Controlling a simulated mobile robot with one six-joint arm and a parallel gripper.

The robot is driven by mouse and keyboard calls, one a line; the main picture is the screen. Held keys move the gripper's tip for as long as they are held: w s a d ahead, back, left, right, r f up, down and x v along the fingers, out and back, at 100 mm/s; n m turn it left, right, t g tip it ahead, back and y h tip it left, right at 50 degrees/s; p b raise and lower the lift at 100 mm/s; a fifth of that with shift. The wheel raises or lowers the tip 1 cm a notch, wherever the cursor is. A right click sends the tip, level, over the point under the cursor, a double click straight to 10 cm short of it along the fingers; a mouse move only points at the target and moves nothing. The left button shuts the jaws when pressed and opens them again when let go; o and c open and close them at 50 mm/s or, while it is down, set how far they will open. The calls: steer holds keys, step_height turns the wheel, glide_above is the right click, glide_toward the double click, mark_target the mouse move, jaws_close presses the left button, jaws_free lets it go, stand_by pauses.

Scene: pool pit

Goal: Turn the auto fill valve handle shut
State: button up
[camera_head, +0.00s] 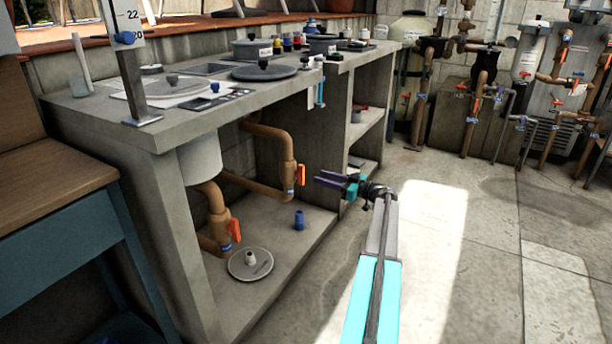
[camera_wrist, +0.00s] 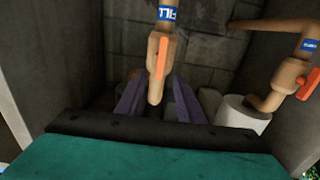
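The auto fill valve is on a brown pipe under the counter; its orange handle (camera_head: 301,174) stands upright along the pipe. In the wrist view the orange handle (camera_wrist: 162,58) is near the middle, in line with the pipe, close to a blue label reading "FILL" (camera_wrist: 167,13). My gripper (camera_head: 322,181) is just right of the handle in the head view, pointing at it. In the wrist view my gripper (camera_wrist: 158,98) has its purple fingers spread apart, with the valve's end showing between them. I cannot tell whether they touch it.
A second orange valve handle (camera_head: 235,230) is lower left; one also shows at right in the wrist view (camera_wrist: 309,84). A round lid (camera_head: 250,264) and blue cap (camera_head: 299,220) sit on the bay floor. Concrete walls flank the bay. Open floor (camera_head: 450,250) lies right.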

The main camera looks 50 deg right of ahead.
mark_target(300, 174)
steer(key=b+x, duration=0.2)
steer(key=x, duration=0.6)
steer(key=shift+w+b, duration=0.25)
steer(key=shift+b, duration=0.05)
